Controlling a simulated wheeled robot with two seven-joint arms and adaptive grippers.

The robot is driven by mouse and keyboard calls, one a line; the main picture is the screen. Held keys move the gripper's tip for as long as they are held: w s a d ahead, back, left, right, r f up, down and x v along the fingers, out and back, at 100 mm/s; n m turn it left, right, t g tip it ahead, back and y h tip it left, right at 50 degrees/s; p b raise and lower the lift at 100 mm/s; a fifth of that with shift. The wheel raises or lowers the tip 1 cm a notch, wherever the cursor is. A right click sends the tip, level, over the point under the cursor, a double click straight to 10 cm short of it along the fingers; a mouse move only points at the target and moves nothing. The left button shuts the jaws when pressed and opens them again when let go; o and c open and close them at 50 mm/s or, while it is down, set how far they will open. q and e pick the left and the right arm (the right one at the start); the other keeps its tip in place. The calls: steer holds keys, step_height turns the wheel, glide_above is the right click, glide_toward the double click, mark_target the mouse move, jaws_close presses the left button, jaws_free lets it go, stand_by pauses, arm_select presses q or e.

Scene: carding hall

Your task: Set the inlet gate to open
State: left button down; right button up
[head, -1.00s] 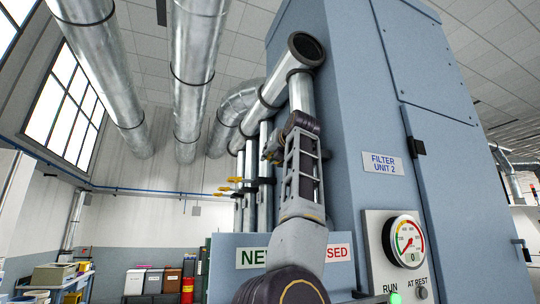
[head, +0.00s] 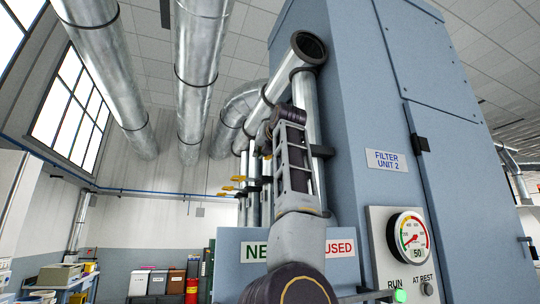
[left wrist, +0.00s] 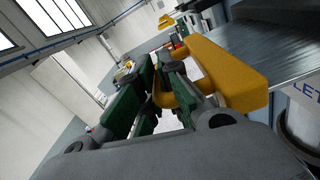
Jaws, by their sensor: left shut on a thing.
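In the left wrist view the yellow handle (left wrist: 230,75) of the inlet gate lies across my left gripper (left wrist: 162,88). Its green-padded fingers are shut on the handle. In the head view my left arm stands upright in front of the ducts of the filter unit (head: 345,110) and hides the gripper and the held handle. I cannot read the gate's position from these frames. My right gripper is out of view.
A gauge (head: 407,236) on the filter unit reads 50, beside a lit green lamp (head: 400,296). Other yellow handles (head: 232,188) show on the pipes left of my arm. A bench (head: 60,280) and bins (head: 155,282) stand far back left.

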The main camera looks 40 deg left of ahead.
arm_select(q)
steer(key=s, duration=0.1)
steer(key=s+a, duration=0.1)
steer(key=s+a+b, duration=0.1)
steer(key=s, duration=0.1)
steer(key=shift+s+a+f, duration=0.1)
steer(key=shift+a+f, duration=0.15)
steer(key=shift+f, duration=0.1)
steer(key=c, duration=1.8)
jaws_free()
steer(key=shift+s, duration=0.1)
steer(key=shift+d, duration=0.15)
steer(key=v, duration=1.2)
steer(key=shift+r, duration=0.3)
